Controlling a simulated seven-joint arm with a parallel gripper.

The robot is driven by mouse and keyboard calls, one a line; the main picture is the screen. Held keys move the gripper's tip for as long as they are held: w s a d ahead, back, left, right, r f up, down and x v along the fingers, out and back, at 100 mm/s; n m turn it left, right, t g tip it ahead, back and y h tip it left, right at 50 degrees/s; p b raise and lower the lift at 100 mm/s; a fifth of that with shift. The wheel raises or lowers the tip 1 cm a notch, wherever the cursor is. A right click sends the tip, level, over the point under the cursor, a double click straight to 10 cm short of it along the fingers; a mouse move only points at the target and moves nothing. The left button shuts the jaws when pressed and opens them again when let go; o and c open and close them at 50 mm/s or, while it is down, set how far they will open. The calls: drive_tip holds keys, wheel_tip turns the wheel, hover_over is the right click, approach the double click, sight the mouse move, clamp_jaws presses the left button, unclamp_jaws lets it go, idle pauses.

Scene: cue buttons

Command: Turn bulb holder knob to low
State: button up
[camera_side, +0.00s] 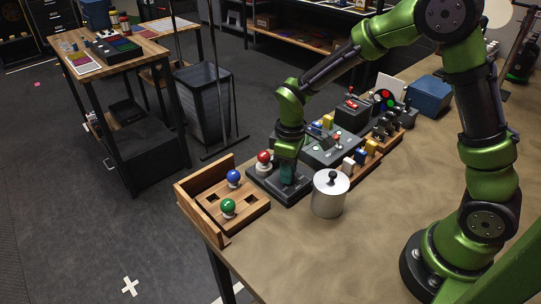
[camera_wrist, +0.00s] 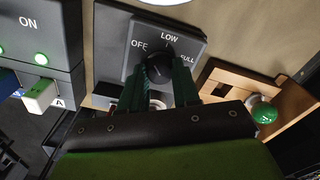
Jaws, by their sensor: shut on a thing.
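The bulb holder (camera_side: 297,199) is a dark base on the table, with a red bulb (camera_side: 264,157) in a white socket at its left. In the wrist view, its panel (camera_wrist: 134,62) carries the labels OFF, LOW and FULL around a round black knob (camera_wrist: 158,67). LOW is at the top middle, OFF at the left and FULL at the right. My gripper (camera_wrist: 160,76) has its two dark green fingers on either side of the knob, shut on it. In the side view, my gripper (camera_side: 287,187) points down over the holder. I cannot tell which label the knob points to.
A wooden tray (camera_side: 243,211) with blue (camera_side: 233,175) and green (camera_side: 228,206) bulbs stands left of the holder. A lidded metal pot (camera_side: 329,195) stands close at the right. A grey switch panel (camera_side: 333,146) lies behind. The front right table is clear.

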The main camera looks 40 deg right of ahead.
drive_tip(key=m, duration=0.4)
drive_tip(key=shift+m, duration=2.2)
drive_tip(key=o, duration=1.1)
drive_tip(key=shift+c, duration=0.2)
wheel_tip(320, 180, up, 17)
drive_tip(key=shift+w, duration=0.1)
